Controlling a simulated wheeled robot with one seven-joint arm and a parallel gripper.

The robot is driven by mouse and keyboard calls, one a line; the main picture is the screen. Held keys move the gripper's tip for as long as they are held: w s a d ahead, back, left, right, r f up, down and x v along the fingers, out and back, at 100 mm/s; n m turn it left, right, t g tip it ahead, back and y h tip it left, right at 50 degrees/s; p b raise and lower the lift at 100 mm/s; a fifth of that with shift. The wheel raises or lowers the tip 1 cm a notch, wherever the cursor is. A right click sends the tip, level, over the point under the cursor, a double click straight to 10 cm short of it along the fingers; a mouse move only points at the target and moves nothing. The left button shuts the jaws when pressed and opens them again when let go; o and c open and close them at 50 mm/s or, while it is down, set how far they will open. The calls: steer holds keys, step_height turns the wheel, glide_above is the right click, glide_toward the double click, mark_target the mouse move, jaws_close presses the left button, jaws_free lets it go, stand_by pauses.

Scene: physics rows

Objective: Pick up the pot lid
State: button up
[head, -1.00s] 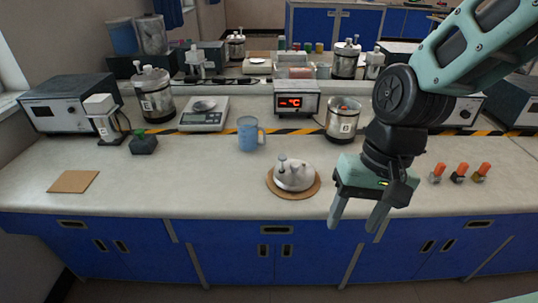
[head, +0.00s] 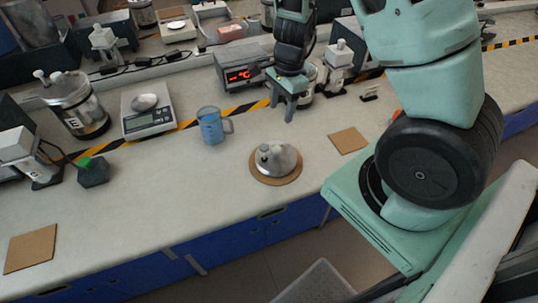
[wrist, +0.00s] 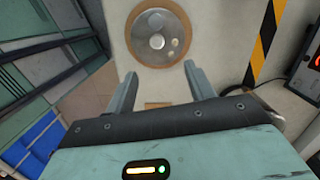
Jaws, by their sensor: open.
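The pot lid (head: 283,157) is a shiny silver dome with a small knob on top. It rests on a round brown mat (head: 275,181) near the counter's front edge. In the wrist view the lid (wrist: 146,42) shows from above, beyond the fingertips, near the top of the picture. My gripper (head: 281,112) is in the head view, above and slightly right of the lid, apart from it. Its two fingers are spread with nothing between them. In the wrist view my gripper (wrist: 160,75) also shows open, both fingers in sight.
A blue mug (head: 211,128) stands left of the lid. A square cork mat (head: 348,140) lies to its right. A box with a red display (head: 241,75), a scale (head: 148,113) and a metal canister (head: 77,105) stand behind.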

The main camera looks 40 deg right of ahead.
steer(key=b, duration=0.2)
glide_above(277, 149)
steer(key=f, duration=0.9)
steer(key=shift+w+d, duration=0.35)
steer(key=f, duration=0.3)
steer(key=f+b, duration=0.1)
steer(key=shift+s+a+f, duration=0.15)
steer(key=shift+s+f, duration=0.05)
steer(key=shift+s, duration=0.15)
steer(key=shift+a+f, duration=0.1)
steer(key=shift+f, duration=0.4)
jaws_close()
